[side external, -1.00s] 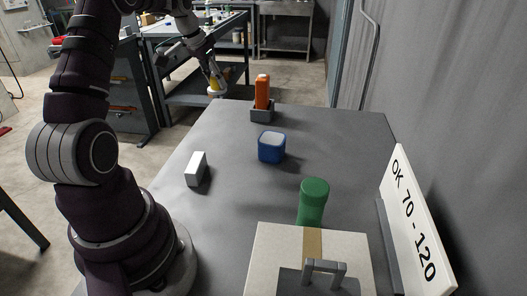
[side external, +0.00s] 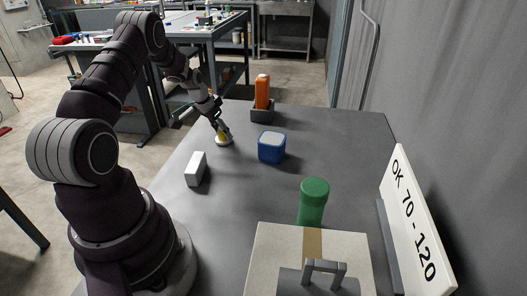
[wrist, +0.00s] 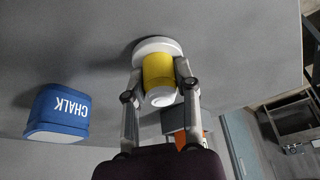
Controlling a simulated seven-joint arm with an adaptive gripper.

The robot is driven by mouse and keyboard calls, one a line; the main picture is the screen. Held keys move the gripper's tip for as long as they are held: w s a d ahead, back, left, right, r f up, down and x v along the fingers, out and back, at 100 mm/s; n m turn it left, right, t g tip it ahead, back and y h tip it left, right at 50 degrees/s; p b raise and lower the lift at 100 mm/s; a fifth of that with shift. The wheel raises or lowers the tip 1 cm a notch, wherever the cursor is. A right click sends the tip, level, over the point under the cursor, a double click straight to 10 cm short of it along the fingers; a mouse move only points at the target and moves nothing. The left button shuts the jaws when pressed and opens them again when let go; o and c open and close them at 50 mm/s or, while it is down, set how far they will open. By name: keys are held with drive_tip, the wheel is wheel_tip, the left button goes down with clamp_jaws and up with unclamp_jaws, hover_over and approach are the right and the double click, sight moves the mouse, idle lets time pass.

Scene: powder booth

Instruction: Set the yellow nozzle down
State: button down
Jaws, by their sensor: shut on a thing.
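The yellow nozzle (wrist: 158,70) has a yellow body with a wide white disc at one end and a white ring at the other. My gripper (wrist: 159,75) is shut on its yellow body, one finger on each side. In the side external view my gripper (side external: 221,132) holds the nozzle (side external: 223,139) at the table's left part, white disc down, left of the blue chalk box. The disc is at or very close to the grey table top (side external: 330,150); I cannot tell whether it touches.
The blue chalk box (side external: 271,147) stands close right of the nozzle. A white block (side external: 196,169) lies nearer. An orange item (side external: 262,91) stands in a grey holder (side external: 262,114) behind. A green bottle (side external: 313,203), a case (side external: 261,250) and a sign (side external: 413,220) are at the front right.

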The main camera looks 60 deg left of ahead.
drive_tip(key=shift+f, duration=0.1)
drive_tip(key=c, duration=0.8)
unclamp_jaws()
drive_tip(key=v, duration=1.2)
drive_tip(key=w+d+r+m, duration=0.1)
drive_tip(key=w+d+r, duration=0.1)
drive_tip(key=d+r, duration=0.55)
drive_tip(key=s+d+m, duration=0.1)
drive_tip(key=s+d, duration=0.3)
drive_tip(key=d, duration=0.4)
drive_tip(key=s+d+r+m+t+h, duration=0.1)
drive_tip(key=s+d, duration=0.4)
drive_tip(key=d, duration=0.4)
drive_tip(key=shift+r, duration=0.25)
